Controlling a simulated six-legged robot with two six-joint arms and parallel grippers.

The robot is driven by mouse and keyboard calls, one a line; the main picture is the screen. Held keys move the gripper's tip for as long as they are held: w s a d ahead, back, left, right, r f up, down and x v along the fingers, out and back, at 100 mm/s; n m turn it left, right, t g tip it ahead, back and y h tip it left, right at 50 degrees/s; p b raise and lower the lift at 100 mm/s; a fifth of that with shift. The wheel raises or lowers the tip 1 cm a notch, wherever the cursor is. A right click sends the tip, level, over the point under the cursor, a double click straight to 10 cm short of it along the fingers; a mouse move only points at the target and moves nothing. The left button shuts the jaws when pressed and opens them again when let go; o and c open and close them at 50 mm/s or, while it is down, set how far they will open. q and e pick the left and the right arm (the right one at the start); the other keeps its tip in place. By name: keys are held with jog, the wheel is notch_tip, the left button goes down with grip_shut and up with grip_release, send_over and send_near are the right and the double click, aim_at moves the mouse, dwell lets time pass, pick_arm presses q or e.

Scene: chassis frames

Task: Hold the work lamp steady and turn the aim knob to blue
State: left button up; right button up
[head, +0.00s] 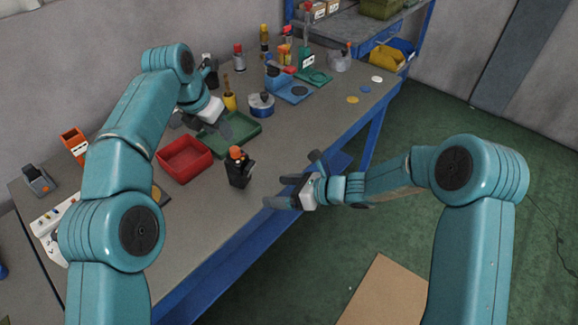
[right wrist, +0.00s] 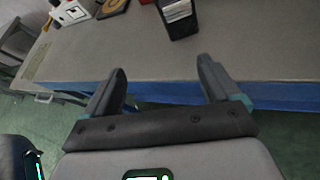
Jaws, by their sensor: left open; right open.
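A small black upright object with an orange knob on top (head: 239,168), which looks like the work lamp, stands near the front edge of the bench. Its lower part also shows in the right wrist view (right wrist: 179,20), beyond the fingertips; its top is cut off there. No blue mark on it can be made out. My right gripper (head: 279,191) is open and empty, just off the bench's front edge, to the right of the lamp and apart from it. Its spread fingers show in the right wrist view (right wrist: 161,75). My left gripper (head: 207,124) is open over the green tray, behind the lamp.
A red bin (head: 184,160) stands left of the lamp, and a green tray (head: 243,134) lies behind it. A round blue-sided tin (head: 261,105), bottles and tools stand farther back. A white control panel (head: 52,225) is at left. The bench (head: 222,217) is bare around the lamp's front.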

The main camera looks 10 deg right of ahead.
jog(key=n, duration=0.2)
send_near(246, 166)
jog(key=s+d, duration=0.2)
jog(key=shift+t, duration=0.4)
jog(key=x, duration=1.5)
jog(key=shift+w+r, duration=0.1)
jog(key=shift+w, duration=0.2)
jog(key=shift+w+a+f, duration=0.15)
jog(key=shift+w+f, duration=0.05)
jog(key=shift+w, duration=0.1)
jog(key=shift+s+r, duration=0.1)
jog(key=shift+s, duration=0.05)
